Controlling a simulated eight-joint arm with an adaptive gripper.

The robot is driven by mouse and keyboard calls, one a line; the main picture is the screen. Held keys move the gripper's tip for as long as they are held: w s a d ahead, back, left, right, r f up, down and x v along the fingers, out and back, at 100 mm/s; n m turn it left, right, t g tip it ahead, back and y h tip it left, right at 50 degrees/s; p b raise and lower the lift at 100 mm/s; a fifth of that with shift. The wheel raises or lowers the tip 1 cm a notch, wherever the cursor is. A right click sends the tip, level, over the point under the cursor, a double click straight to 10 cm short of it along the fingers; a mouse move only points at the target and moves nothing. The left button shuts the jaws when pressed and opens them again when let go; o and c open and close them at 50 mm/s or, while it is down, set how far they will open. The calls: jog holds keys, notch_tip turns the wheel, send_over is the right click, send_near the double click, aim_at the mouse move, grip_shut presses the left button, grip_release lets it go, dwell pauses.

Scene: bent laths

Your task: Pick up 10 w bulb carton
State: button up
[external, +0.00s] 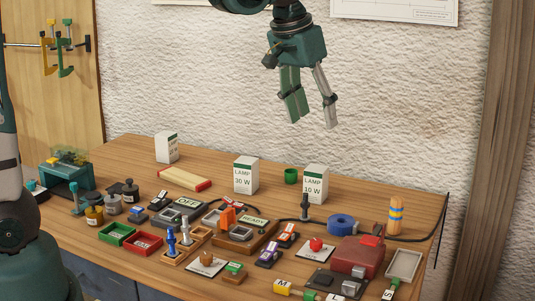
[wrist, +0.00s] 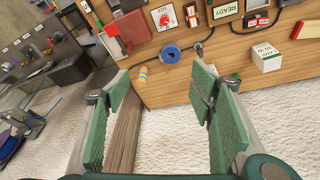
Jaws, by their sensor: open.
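The 10 W bulb carton (external: 315,185) is a white upright box with a green band, marked LAMP 10 W. It stands toward the back right of the bench in the external view. My gripper (external: 312,112) hangs open and empty well above the bench, over the carton's area in the picture. In the wrist view my open gripper (wrist: 160,88) has nothing between its fingers. The 10 W carton cannot be made out there; the right finger covers that area.
A similar 30 W carton (external: 246,176) stands to the left, and it shows in the wrist view (wrist: 267,58). A third white carton (external: 167,147) stands further left.

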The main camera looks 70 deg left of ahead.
aim_at(317, 168)
jog(key=w+a+f+n+g, duration=0.1)
jog(key=w+a+f, duration=0.3)
jog(key=a+f, duration=0.4)
jog(key=w+a+f+n+g, duration=0.1)
jog(key=w+a+f, duration=0.4)
jog(key=a, duration=0.6)
jog(key=w+a+f+n+g+h, duration=0.1)
jog(key=w+a+f+n, duration=0.1)
jog(key=w+a+f, duration=0.3)
jog(key=shift+w+a+f, duration=0.1)
jog(key=shift+a+f, duration=1)
jog(key=shift+f, duration=0.35)
jog(key=shift+a+f, duration=1.1)
jog(key=shift+f, duration=0.3)
jog(key=shift+a+f+n, duration=0.25)
jog(key=shift+f+n, duration=0.05)
jog(key=shift+f, duration=1.25)
jog(key=shift+f, duration=2.6)
